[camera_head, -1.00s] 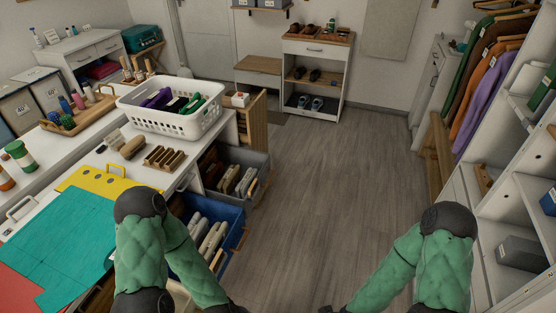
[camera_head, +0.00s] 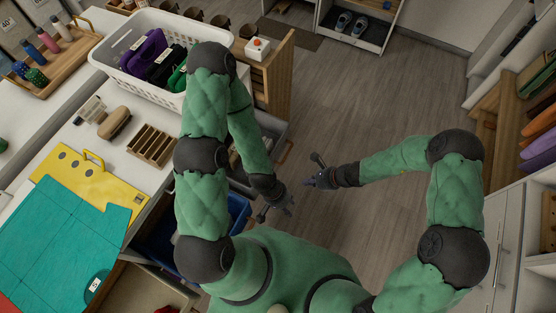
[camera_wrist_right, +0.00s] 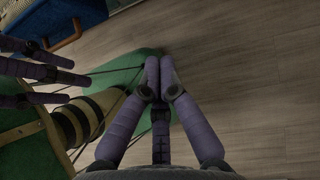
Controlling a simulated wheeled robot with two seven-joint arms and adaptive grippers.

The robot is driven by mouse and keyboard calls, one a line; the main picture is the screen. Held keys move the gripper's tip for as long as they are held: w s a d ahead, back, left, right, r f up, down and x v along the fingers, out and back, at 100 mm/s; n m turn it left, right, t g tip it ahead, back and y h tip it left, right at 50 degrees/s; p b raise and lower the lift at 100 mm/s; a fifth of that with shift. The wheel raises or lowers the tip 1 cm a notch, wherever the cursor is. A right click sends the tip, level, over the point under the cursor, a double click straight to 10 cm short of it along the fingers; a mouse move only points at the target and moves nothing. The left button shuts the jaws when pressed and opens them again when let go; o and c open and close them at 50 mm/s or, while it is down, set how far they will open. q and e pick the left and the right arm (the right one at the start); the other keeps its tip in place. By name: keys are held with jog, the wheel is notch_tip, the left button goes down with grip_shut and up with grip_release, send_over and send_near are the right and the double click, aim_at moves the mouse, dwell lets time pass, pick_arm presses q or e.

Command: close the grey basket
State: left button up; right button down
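The grey basket (camera_head: 273,123) is pulled out from under the counter in the head view, below the wooden side panel. My left arm hides much of it; its wooden handle shows at the front. My left gripper (camera_head: 277,206) is open and empty, in front of the blue basket and below the grey one.
The blue basket (camera_head: 239,207) is also pulled out, nearer to me, and shows in the right wrist view (camera_wrist_right: 75,20). A white laundry basket (camera_head: 120,50) stands on the counter above. Bare wooden floor (camera_head: 390,115) lies to the right, with shelving (camera_head: 505,235) at the far right.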

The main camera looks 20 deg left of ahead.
jog(key=w+a+r+m+t+y, duration=0.1)
jog(key=w+a+r+m, duration=0.1)
jog(key=w+a+r, duration=0.15)
jog(key=a+r+b+x, duration=0.2)
jog(key=b+x, duration=0.1)
jog(key=x, duration=1)
jog(key=shift+w+a+f+b, duration=0.2)
jog(key=shift+w+a+b, duration=0.05)
jog(key=shift+w+b, duration=0.15)
jog(key=shift+a, duration=0.1)
